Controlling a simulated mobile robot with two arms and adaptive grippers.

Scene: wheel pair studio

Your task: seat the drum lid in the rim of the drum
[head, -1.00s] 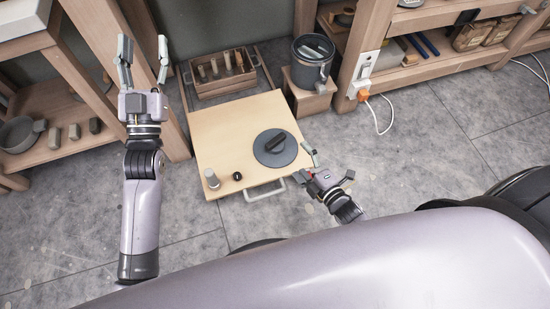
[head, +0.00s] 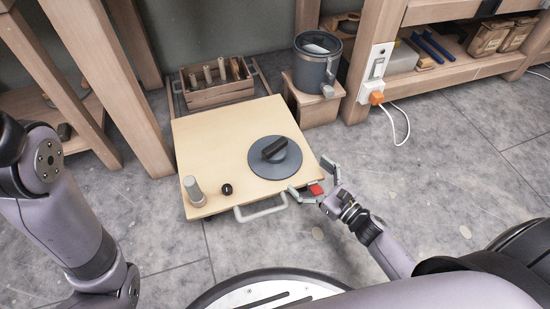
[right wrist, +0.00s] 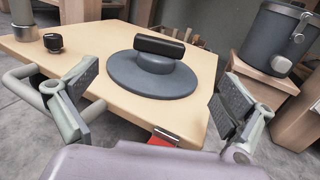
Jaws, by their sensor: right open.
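The drum lid (head: 275,157), a grey disc with a dark bar handle, lies flat on the pale wooden cart top (head: 215,140). The drum (head: 316,68), a dark grey open bucket, stands on a wooden block at the back right. It shows partly in the right wrist view (right wrist: 275,45). My right gripper (head: 313,179) is open and empty at the cart's near right corner. Its spread fingers point toward the lid without touching it. In the right wrist view the lid (right wrist: 150,76) sits ahead between the fingers. Only my left arm's links show; its gripper is out of view.
A grey cylinder (head: 194,190) and a black knob (head: 226,189) stand at the cart's near left. A pale handle (head: 261,211) juts from its front. A wooden crate (head: 215,88) is behind. A shelf unit with a power strip (head: 376,72) stands right of the drum.

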